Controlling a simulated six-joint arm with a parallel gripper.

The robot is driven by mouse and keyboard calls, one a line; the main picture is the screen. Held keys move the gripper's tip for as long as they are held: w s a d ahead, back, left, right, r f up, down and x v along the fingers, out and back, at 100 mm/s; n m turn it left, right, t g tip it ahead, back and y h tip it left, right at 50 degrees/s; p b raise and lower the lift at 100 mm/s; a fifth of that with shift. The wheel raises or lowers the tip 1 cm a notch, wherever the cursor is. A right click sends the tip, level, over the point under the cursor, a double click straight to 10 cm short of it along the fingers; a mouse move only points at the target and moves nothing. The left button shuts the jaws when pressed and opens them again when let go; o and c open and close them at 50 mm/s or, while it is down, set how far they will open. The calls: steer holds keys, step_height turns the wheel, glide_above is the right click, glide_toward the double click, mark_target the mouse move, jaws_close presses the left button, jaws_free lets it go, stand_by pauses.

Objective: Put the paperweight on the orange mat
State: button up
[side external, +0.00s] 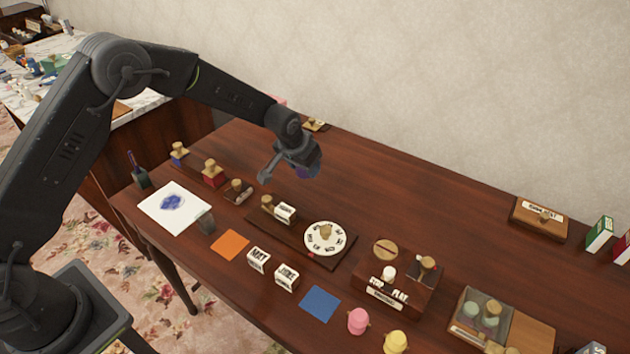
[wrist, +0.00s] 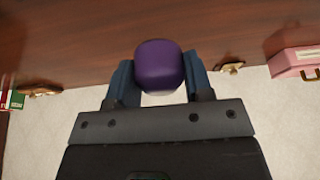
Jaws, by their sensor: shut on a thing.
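My gripper (side external: 308,170) is shut on a purple rounded thing (wrist: 160,66), which looks like the paperweight. The wrist view shows it between the two fingers, with a pale underside. In the side view the purple thing (side external: 314,172) is partly hidden by my gripper, held above the table. The orange mat (side external: 230,244) lies flat and bare on the table, to the left of and nearer the camera than my gripper.
A dark tray (side external: 290,238) carries a round white dial (side external: 326,238). A blue mat (side external: 320,303) lies farther right.

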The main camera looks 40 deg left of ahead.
steer(key=shift+s+a+r, duration=0.15)
steer(key=shift+a+r, duration=0.1)
steer(key=shift+a, duration=0.15)
steer(key=shift+s, duration=0.3)
steer(key=s+a, duration=0.1)
steer(key=s, duration=1.6)
glide_above(233, 241)
steer(key=s, duration=0.1)
steer(key=f, duration=0.5)
steer(key=shift+d+f, duration=0.15)
steer(key=shift+d, duration=0.05)
step_height(233, 241, down, 4)
steer(key=shift+s+a+f, duration=0.1)
steer(key=shift+s+a, duration=0.05)
steer(key=shift+f, duration=0.55)
steer(key=shift+f, duration=0.15)
steer(key=o, duration=1.1)
